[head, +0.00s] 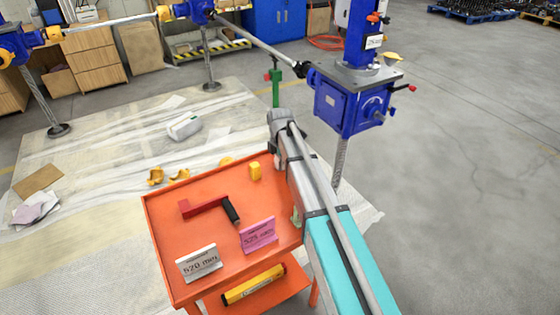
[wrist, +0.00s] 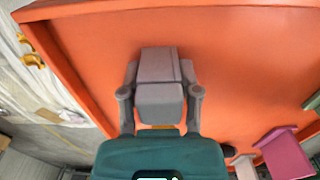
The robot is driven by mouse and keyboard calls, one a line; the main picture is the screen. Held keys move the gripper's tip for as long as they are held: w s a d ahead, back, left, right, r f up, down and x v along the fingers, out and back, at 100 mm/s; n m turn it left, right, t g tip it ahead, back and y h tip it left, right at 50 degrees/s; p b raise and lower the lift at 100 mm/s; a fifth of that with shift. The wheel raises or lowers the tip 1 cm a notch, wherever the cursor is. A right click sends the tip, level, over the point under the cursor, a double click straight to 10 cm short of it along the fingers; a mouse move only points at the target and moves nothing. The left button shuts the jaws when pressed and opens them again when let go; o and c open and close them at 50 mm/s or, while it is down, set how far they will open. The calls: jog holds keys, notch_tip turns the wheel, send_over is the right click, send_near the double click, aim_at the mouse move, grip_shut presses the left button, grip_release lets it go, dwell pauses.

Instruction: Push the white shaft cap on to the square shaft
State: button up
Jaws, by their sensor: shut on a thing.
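My gripper (wrist: 160,100) is shut on a pale grey block (wrist: 160,70), which looks like the white shaft cap in shade. In the wrist view it is held between both fingers, with the orange tray behind it. In the head view my arm hides most of the gripper, and the grey end (head: 279,118) shows near the tray's far corner. The blue screw jack (head: 338,105) stands beyond and to the right. Cap and jack are apart.
The orange cart tray (head: 165,235) holds a red crank (head: 203,206), a yellow block (head: 255,171), a pink sign (head: 258,234) and a grey sign (head: 198,262). A green post (head: 275,88) stands behind. Yellow pieces (head: 155,176) lie on the sheeted floor.

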grip_shut()
jog(key=shift+r, duration=0.1)
notch_tip(320, 180, up, 2)
jog(key=p, duration=0.2)
jog(key=shift+r+p, duration=0.2)
jog(key=shift+p, duration=0.1)
jog(key=s+d+r+p, duration=0.3)
jog(key=s+r+p, duration=0.7)
jog(key=s, duration=0.3)
jog(key=shift+s+r, duration=0.25)
jog(key=shift+s, duration=0.15)
jog(key=shift+w+f, duration=0.15)
